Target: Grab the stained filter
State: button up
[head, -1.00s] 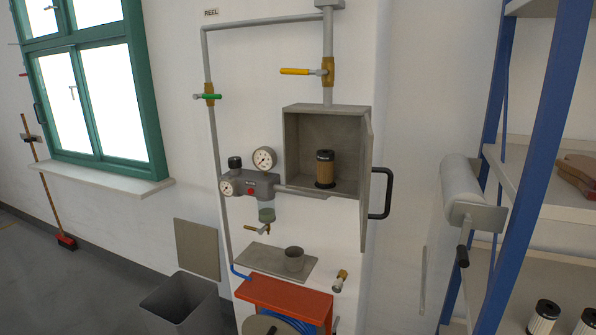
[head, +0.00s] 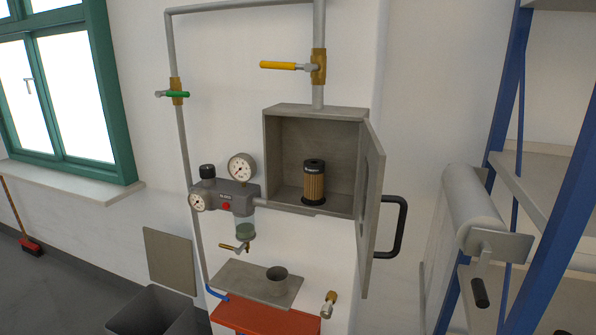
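The stained filter (head: 313,184) is a brown pleated cylinder with black end caps. It stands upright inside an open grey wall cabinet (head: 316,109), on the cabinet floor, a little right of the middle. The cabinet door (head: 371,190) is swung open to the right and has a black handle (head: 402,227). Nothing stands in front of the filter in this view. My gripper does not show in the picture.
Left of the cabinet are a regulator with gauges (head: 241,167) and a green-handled valve (head: 177,94). A yellow-handled valve (head: 292,66) is above. Below are a small shelf with a cup (head: 277,282) and a red bench (head: 265,317). A blue-framed rack (head: 545,165) stands right.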

aim_at(314, 169)
jog(key=z, duration=0.05)
jog(key=i, duration=1.05)
jog(key=z, duration=0.05)
